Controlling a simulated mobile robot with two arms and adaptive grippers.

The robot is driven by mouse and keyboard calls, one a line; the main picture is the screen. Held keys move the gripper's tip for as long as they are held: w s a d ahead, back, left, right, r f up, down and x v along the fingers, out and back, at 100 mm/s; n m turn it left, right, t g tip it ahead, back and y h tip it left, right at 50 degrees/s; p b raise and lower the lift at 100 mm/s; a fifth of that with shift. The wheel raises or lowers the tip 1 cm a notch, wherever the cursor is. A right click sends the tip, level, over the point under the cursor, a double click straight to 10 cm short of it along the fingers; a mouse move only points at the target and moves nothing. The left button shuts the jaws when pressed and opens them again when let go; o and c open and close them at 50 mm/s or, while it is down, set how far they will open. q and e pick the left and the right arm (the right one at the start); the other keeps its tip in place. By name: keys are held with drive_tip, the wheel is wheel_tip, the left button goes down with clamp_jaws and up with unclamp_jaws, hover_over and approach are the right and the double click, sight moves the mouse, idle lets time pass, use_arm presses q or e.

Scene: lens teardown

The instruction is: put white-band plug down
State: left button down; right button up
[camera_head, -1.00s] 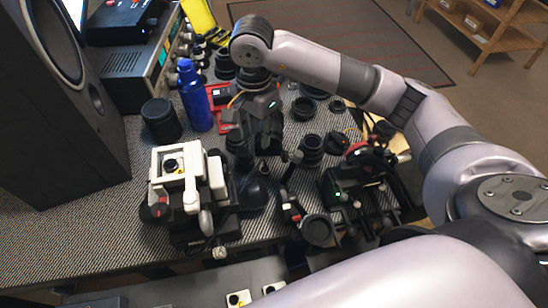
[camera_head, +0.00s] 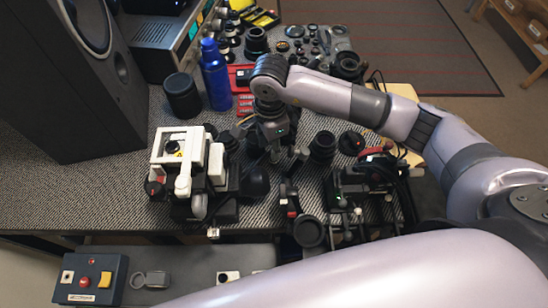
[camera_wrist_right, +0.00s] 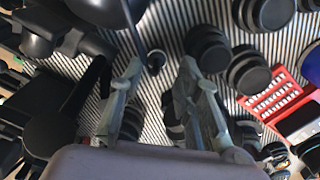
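My right gripper (camera_head: 275,157) points down over the patterned table, between the white-topped device (camera_head: 205,150) and a dark lens barrel (camera_head: 322,146). In the right wrist view its two pale fingers (camera_wrist_right: 160,65) stand apart, so it is open. A small dark round-ended piece (camera_wrist_right: 156,62) shows between the fingertips, with no visible grip on it. I cannot tell whether it is the white-band plug. Dark cylinders with pale bands (camera_wrist_right: 172,105) show lower down between the fingers, partly hidden. No plug can be named surely in the head view. My left gripper is out of view.
A blue bottle (camera_head: 216,74) and a black cylinder (camera_head: 182,96) stand behind on the left. A red tray (camera_head: 243,100) lies beside the bottle. Black rigs with clamps (camera_head: 365,190) crowd the right side. A control box (camera_head: 88,278) with buttons sits at the front left.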

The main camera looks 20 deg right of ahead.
drive_tip(key=f, duration=0.1)
drive_tip(key=f+p, duration=0.1)
drive_tip(key=f, duration=0.2)
drive_tip(key=shift+s+d+f, duration=0.15)
drive_tip(key=shift+d+f, duration=0.2)
drive_tip(key=shift+f, duration=0.45)
clamp_jaws()
drive_tip(key=shift+r, duration=0.2)
